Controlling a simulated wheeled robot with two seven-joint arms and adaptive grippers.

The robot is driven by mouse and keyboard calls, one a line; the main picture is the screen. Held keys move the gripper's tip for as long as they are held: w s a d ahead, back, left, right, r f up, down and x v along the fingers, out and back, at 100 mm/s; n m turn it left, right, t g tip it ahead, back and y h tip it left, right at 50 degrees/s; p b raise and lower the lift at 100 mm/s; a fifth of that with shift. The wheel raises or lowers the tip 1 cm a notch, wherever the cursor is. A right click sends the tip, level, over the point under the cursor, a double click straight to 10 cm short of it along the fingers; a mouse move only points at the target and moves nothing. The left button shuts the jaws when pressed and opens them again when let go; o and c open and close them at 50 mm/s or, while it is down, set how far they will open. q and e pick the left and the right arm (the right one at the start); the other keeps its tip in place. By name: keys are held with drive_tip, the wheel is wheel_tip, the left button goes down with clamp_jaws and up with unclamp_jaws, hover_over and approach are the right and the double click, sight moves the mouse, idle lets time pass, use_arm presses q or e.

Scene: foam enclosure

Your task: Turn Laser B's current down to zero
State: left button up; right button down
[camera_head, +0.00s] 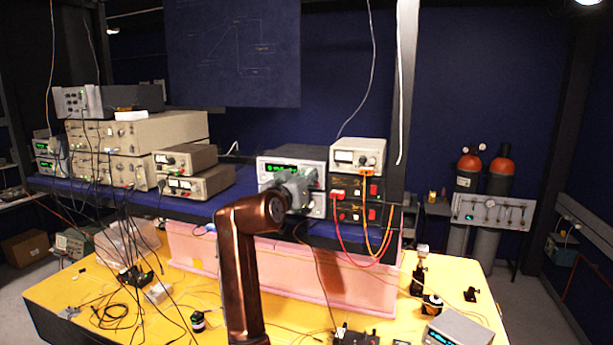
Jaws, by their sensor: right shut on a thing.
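A stack of pale instruments stands on the blue shelf at the middle; the upper unit (302,153) has a lit green display on its front. My right gripper (306,182) is up against the front of this stack, just below and right of the green display. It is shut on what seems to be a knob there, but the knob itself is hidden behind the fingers. The gripper and wrist also cover part of the lower unit (317,205). The labels are too small to read, so I cannot tell which unit is Laser B. My left gripper is out of view.
Right of the stack, a small meter unit (358,155) sits on black boxes (351,188) with red and orange cables hanging down. A pink foam wall (290,271) stands below on the yellow table (190,285). More instruments (135,132) and loose cables are at left.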

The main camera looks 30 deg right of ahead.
drive_tip(key=c, duration=1.9)
unclamp_jaws()
drive_tip(key=shift+a+r, duration=0.1)
drive_tip(key=shift+a, duration=0.05)
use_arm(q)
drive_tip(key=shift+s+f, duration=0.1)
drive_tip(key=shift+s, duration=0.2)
use_arm(e)
drive_tip(key=shift+o, duration=0.5)
drive_tip(key=v, duration=1.2)
